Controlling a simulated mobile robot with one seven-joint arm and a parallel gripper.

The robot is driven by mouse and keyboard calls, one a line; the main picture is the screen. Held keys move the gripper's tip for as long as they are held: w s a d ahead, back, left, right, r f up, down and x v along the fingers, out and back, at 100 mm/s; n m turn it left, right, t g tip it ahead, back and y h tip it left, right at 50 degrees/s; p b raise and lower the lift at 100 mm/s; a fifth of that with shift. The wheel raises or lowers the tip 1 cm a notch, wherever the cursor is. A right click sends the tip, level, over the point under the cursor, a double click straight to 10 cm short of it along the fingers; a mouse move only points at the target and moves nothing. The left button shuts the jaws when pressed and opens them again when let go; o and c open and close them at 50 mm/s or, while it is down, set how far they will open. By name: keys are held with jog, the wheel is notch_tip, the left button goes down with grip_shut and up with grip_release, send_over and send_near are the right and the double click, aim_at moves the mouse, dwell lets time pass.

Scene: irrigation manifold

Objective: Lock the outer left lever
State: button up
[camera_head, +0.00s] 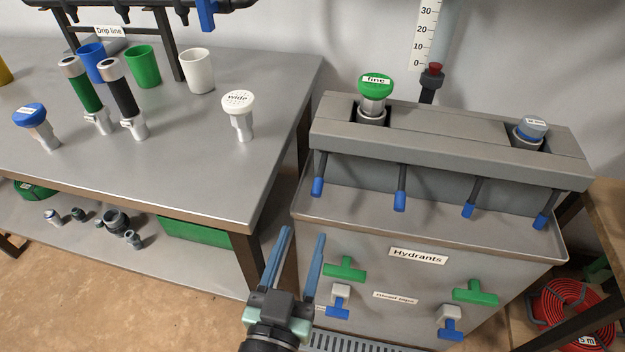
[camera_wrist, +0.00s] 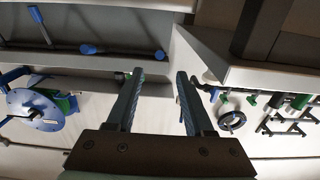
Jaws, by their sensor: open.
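The outer left lever (camera_head: 317,187) is a thin dark rod with a blue tip. It hangs down at the left end of the grey hydrant unit (camera_head: 450,150), under the green "fine" cap (camera_head: 375,82). My gripper (camera_head: 303,235) is open and empty, below the lever's blue tip and slightly left of it in the head view, apart from it. In the wrist view, the blue tip nearest my open fingers (camera_wrist: 160,74) appears to be this lever (camera_wrist: 160,55), beyond the fingertips. Nothing hides its tip.
Three more blue-tipped levers, the nearest one (camera_head: 400,200) among them, hang to the right. Green and blue taps (camera_head: 345,268) stick out of the front panel below. A metal table (camera_head: 200,150) with caps and cups stands close on the left.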

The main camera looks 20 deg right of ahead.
aim_at(315, 195)
jog(key=p+x, duration=0.1)
jog(key=x, duration=1)
jog(key=shift+w+d, duration=0.2)
grip_shut()
dwell(1.0)
